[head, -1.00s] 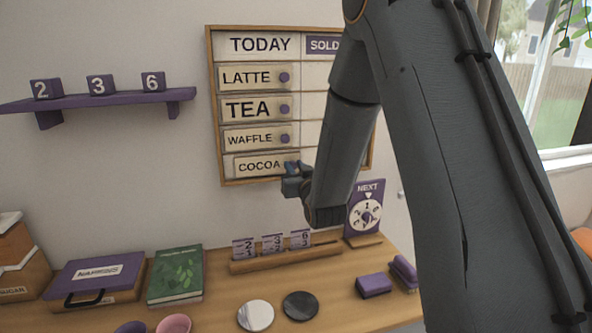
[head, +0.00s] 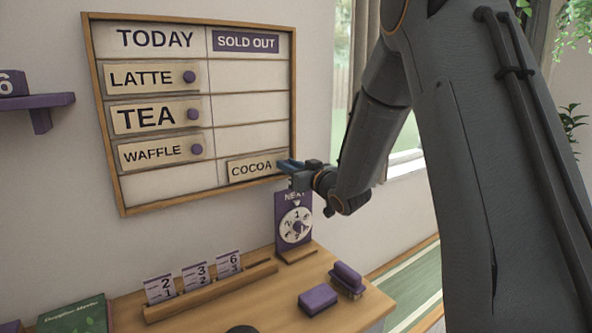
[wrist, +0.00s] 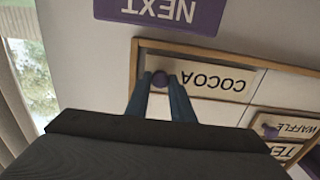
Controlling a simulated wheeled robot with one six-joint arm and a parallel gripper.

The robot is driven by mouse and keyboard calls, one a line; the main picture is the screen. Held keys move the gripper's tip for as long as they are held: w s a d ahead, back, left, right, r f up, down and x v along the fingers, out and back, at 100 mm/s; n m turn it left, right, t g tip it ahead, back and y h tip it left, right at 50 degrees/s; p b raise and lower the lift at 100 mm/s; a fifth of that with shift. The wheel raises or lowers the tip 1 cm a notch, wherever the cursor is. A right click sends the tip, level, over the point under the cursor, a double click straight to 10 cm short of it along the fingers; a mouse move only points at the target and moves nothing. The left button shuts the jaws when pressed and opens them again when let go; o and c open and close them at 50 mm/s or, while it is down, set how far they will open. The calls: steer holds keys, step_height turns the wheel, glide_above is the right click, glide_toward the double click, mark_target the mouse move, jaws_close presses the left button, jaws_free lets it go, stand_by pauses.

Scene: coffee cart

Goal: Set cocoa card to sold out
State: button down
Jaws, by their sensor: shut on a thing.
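The COCOA card (head: 251,168) sits in the bottom row of the menu board (head: 118,150), in the right column under the SOLD OUT heading (head: 245,42). It also shows upside down in the wrist view (wrist: 222,84). My gripper (head: 286,167) is at the card's right end, by the board's right frame. In the wrist view my blue fingers (wrist: 161,88) stand on both sides of the card's purple knob (wrist: 160,79), shut on it. In the head view the knob is hidden by my gripper. The left space of the bottom row is empty.
LATTE (head: 140,77), TEA (head: 145,116) and WAFFLE (head: 152,152) cards sit in the left column. Below my gripper stands the purple NEXT dial (head: 295,227) on the counter. A number card rack (head: 212,290) and purple blocks (head: 318,299) are nearby.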

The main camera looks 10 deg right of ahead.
steer(key=shift+w+d+r, duration=0.1)
steer(key=shift+d, duration=0.1)
steer(key=c, duration=1.6)
jaws_free()
steer(key=shift+d, duration=0.15)
steer(key=shift+o, duration=0.2)
steer(key=shift+s, duration=0.25)
steer(key=b+v, duration=0.2)
steer(key=v, duration=0.5)
steer(key=shift+s+d, duration=0.1)
steer(key=shift+s, duration=0.05)
